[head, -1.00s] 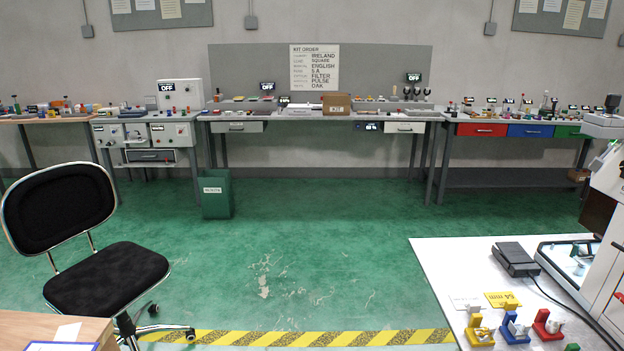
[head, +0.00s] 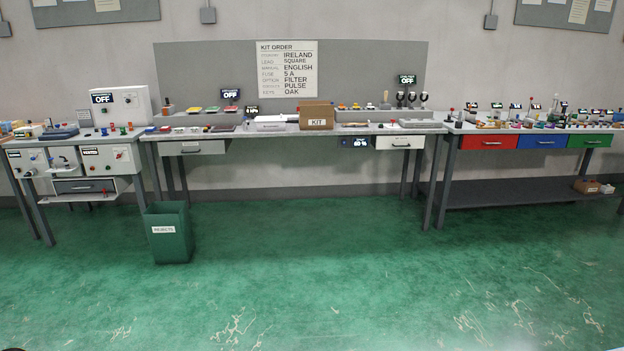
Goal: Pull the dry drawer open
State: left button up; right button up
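Several closed drawers face me across the room, and no label reading "dry" can be made out. A white drawer (head: 400,142) is under the right end of the middle bench, with a small lit display (head: 354,142) to its left. A grey drawer (head: 191,147) is under that bench's left end. Red (head: 486,142), blue (head: 548,142) and green (head: 590,141) drawers are under the right bench. A dark-fronted drawer (head: 86,187) is low in the left bench. Neither of my grippers is in view.
The middle bench (head: 270,132) carries a cardboard kit box (head: 317,116) and many small items. A green rejects bin (head: 167,232) stands on the floor before its left leg. The green floor (head: 330,270) between me and the benches is clear.

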aim_at(391, 142)
jog(key=i+z, duration=0.1)
jog(key=i, duration=0.85)
jog(key=i+j+z, duration=0.1)
jog(key=i, duration=0.85)
jog(key=i+j, duration=0.05)
jog(key=j, duration=0.05)
